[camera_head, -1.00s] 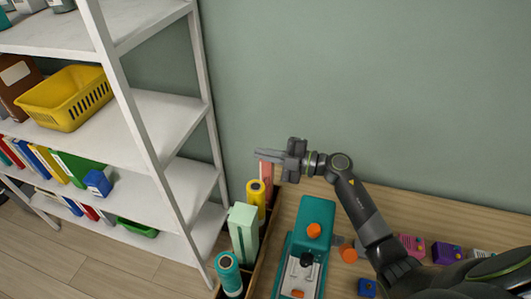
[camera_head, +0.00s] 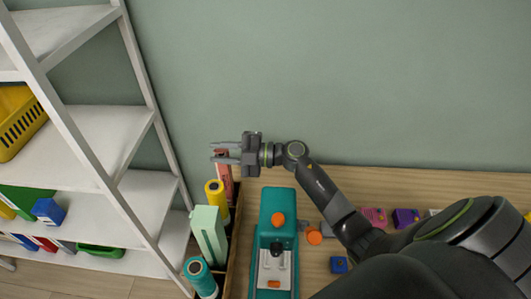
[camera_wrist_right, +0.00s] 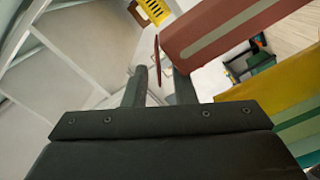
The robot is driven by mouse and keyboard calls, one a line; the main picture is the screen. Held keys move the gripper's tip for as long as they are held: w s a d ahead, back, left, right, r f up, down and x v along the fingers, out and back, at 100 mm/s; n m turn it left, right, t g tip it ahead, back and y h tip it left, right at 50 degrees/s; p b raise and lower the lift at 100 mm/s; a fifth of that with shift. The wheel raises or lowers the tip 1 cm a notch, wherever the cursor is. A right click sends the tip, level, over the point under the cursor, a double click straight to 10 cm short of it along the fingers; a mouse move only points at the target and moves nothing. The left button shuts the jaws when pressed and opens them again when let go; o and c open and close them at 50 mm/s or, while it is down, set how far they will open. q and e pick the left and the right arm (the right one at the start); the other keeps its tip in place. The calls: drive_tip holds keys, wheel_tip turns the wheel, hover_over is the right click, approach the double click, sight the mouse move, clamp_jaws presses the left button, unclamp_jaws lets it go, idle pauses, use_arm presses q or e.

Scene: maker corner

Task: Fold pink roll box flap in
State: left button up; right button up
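The pink roll box (camera_head: 225,180) stands upright at the back end of a row of boxes and rolls, partly hidden by my right gripper. My right gripper (camera_head: 213,151) is over its top, pointing left, with its two fingers apart. In the right wrist view the box shows as a reddish body with a pale stripe (camera_wrist_right: 240,28) at upper right. A thin reddish flap (camera_wrist_right: 157,62) stands out from it, seen between the two fingers (camera_wrist_right: 160,88). I cannot tell whether a finger touches it. My left gripper is not in view.
A yellow roll (camera_head: 216,192), a pale green box (camera_head: 209,235) and a teal roll (camera_head: 200,278) stand in a wooden tray. A teal machine (camera_head: 270,215) is to their right. White shelves (camera_head: 105,140) stand at left, a green wall behind.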

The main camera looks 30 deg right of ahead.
drive_tip(key=b+v, duration=0.5)
drive_tip(key=v, duration=1.1)
drive_tip(key=shift+s+d, duration=0.25)
drive_tip(key=shift+d, duration=0.05)
drive_tip(key=shift+o, duration=0.2)
drive_tip(key=o, duration=0.3)
drive_tip(key=shift+f, duration=0.1)
